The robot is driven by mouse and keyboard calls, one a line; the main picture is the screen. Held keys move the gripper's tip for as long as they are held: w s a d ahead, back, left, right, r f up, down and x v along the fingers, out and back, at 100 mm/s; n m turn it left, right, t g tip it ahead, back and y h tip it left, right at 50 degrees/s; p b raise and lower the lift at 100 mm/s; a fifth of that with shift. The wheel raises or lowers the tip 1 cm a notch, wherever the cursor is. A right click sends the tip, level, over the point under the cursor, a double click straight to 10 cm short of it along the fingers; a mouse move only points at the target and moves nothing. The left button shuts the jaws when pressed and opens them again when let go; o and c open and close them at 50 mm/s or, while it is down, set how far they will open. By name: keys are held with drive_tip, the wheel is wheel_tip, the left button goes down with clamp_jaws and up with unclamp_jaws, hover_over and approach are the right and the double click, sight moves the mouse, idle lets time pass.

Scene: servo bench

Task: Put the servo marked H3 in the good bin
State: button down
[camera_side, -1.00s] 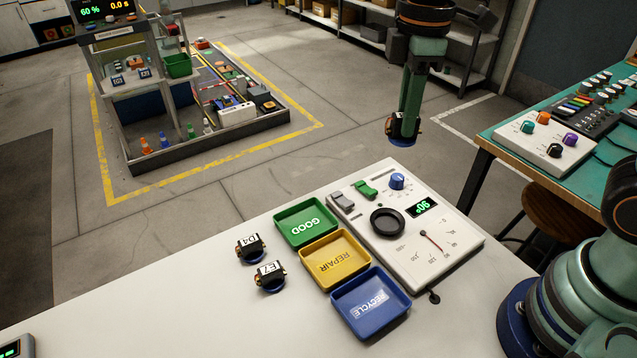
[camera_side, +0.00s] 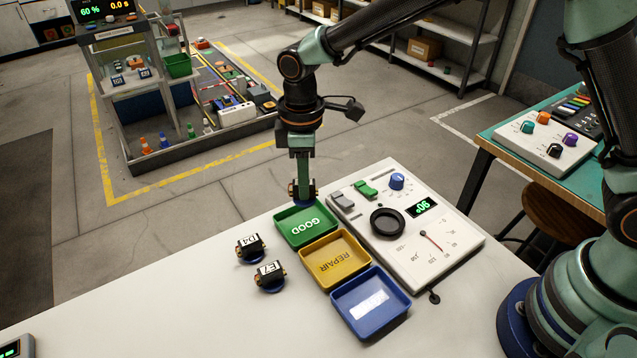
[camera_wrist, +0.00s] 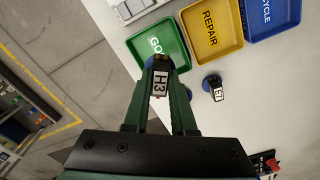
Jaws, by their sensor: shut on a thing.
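My gripper (camera_side: 302,182) is shut on the servo marked H3 (camera_wrist: 160,82), whose label reads clearly in the wrist view. In the side view the H3 servo (camera_side: 301,190) hangs at the far edge of the green GOOD bin (camera_side: 289,234). It looks to be above the bin's rim, though the exact height is hard to tell. The GOOD bin also shows in the wrist view (camera_wrist: 178,48), partly hidden behind the servo and fingers. No servo shows in the visible part of the bin.
The yellow REPAIR bin (camera_side: 322,268) and blue RECYCLE bin (camera_side: 347,311) stand in a row nearer the camera. Servos D4 (camera_side: 250,247) and E7 (camera_side: 268,277) lie left of the bins. A test panel (camera_side: 450,257) with a dial stands to the right.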

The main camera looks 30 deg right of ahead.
drive_tip(key=shift+f, duration=3.45)
drive_tip(key=shift+f, duration=0.2)
drive_tip(key=c, duration=0.7)
unclamp_jaws()
drive_tip(key=shift+c, duration=1.2)
drive_tip(key=shift+r, duration=0.1)
drive_tip(key=shift+r, duration=2.45)
